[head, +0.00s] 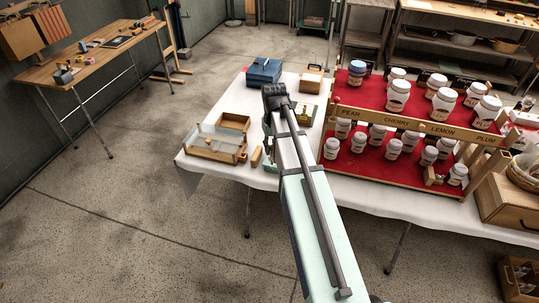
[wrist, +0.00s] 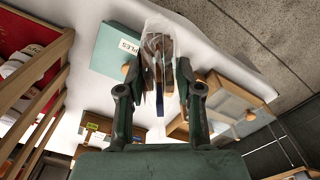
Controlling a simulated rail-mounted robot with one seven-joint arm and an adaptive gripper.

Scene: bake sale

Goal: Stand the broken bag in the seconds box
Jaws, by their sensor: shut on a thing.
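My gripper (wrist: 157,80) has a clear bag (wrist: 158,42) with brown pieces between its two fingers. The bag stretches away beyond the fingertips, above the white-covered table. In the head view my gripper (head: 273,92) is over the table's middle, with my arm in front; the bag cannot be made out there. I cannot read a label that marks the seconds box. An open wooden tray (head: 232,121) and a wider clear-sided tray (head: 205,153) stand at the table's left. Wooden trays also show at the right of the wrist view (wrist: 240,92).
A two-tier red rack (head: 400,135) of white jars stands right of my arm. A blue box (head: 265,69) and a small wooden case (head: 310,80) are at the back. A teal surface (wrist: 115,48) labelled "...PLES" lies beside the bag.

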